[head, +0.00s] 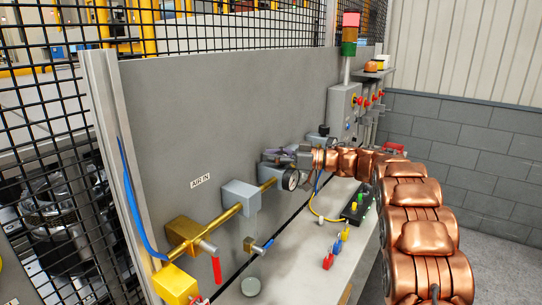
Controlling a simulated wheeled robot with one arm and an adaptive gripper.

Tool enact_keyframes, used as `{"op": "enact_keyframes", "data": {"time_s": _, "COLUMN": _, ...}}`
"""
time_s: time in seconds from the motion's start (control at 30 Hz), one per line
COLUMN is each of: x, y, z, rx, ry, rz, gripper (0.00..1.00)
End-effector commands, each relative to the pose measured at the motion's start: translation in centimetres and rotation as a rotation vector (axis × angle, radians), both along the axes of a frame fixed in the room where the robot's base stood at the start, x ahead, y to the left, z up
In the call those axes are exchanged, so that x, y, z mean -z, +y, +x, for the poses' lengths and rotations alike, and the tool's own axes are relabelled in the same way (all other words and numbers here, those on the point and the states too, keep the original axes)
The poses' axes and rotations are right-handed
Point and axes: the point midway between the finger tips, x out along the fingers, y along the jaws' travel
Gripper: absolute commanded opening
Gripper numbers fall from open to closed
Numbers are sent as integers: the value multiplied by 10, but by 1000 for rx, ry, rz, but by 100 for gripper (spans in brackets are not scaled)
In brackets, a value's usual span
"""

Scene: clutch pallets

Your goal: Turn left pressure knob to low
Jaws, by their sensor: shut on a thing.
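My gripper (280,154) reaches in from the right at the end of my copper-coloured arm. It is shut at the top of a grey regulator block (268,168) on the brass air line. The left pressure knob is between the fingers and is mostly hidden by them, so its setting cannot be read. A round white pressure gauge (291,180) sits on the front of this block, just below the gripper; its needle is too small to read. A second regulator with a dark knob (324,130) stands farther along the panel, behind my gripper.
A grey block (241,197), a brass valve with a red handle (216,269) and a blue hose (140,205) are nearer on the panel. Coloured pegs (337,247) and a black strip (356,206) sit on the bench. A signal tower (350,34) stands behind.

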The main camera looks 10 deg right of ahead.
Motion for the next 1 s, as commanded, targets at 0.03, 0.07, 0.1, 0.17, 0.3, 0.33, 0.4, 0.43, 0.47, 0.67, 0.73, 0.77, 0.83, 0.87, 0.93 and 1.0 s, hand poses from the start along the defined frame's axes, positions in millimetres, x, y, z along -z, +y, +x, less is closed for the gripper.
{"op": "enact_keyframes", "data": {"time_s": 0.03, "x": 1, "y": -4, "z": 0, "rx": -11, "ry": 1, "rz": 0, "gripper": 0}}
{"op": "enact_keyframes", "data": {"time_s": 0.07, "x": 1, "y": -4, "z": 0, "rx": -20, "ry": 0, "rz": 0, "gripper": 0}}
{"op": "enact_keyframes", "data": {"time_s": 0.1, "x": 0, "y": -4, "z": 0, "rx": -33, "ry": -1, "rz": 0, "gripper": 0}}
{"op": "enact_keyframes", "data": {"time_s": 0.17, "x": 0, "y": -4, "z": 0, "rx": -50, "ry": -3, "rz": -1, "gripper": 0}}
{"op": "enact_keyframes", "data": {"time_s": 0.3, "x": 0, "y": -4, "z": -1, "rx": -93, "ry": -1, "rz": 2, "gripper": 0}}
{"op": "enact_keyframes", "data": {"time_s": 0.33, "x": 0, "y": -4, "z": -2, "rx": -102, "ry": -2, "rz": 1, "gripper": 0}}
{"op": "enact_keyframes", "data": {"time_s": 0.4, "x": -1, "y": -5, "z": -2, "rx": -121, "ry": -2, "rz": 1, "gripper": 0}}
{"op": "enact_keyframes", "data": {"time_s": 0.43, "x": -1, "y": -5, "z": -2, "rx": -128, "ry": -2, "rz": 2, "gripper": 0}}
{"op": "enact_keyframes", "data": {"time_s": 0.47, "x": 0, "y": -5, "z": -2, "rx": -136, "ry": -1, "rz": 2, "gripper": 0}}
{"op": "enact_keyframes", "data": {"time_s": 0.67, "x": 0, "y": -5, "z": -3, "rx": -182, "ry": -2, "rz": 3, "gripper": 0}}
{"op": "enact_keyframes", "data": {"time_s": 0.73, "x": -1, "y": -5, "z": -4, "rx": -198, "ry": -3, "rz": 1, "gripper": 0}}
{"op": "enact_keyframes", "data": {"time_s": 0.77, "x": -1, "y": -5, "z": -4, "rx": -204, "ry": -4, "rz": 1, "gripper": 0}}
{"op": "enact_keyframes", "data": {"time_s": 0.83, "x": -1, "y": -5, "z": -5, "rx": -216, "ry": -3, "rz": 2, "gripper": 0}}
{"op": "enact_keyframes", "data": {"time_s": 0.87, "x": 0, "y": -5, "z": -5, "rx": -220, "ry": -2, "rz": 3, "gripper": 0}}
{"op": "enact_keyframes", "data": {"time_s": 0.93, "x": 0, "y": -5, "z": -5, "rx": -229, "ry": -1, "rz": 3, "gripper": 0}}
{"op": "enact_keyframes", "data": {"time_s": 1.0, "x": -1, "y": -5, "z": -5, "rx": -236, "ry": -3, "rz": 2, "gripper": 0}}
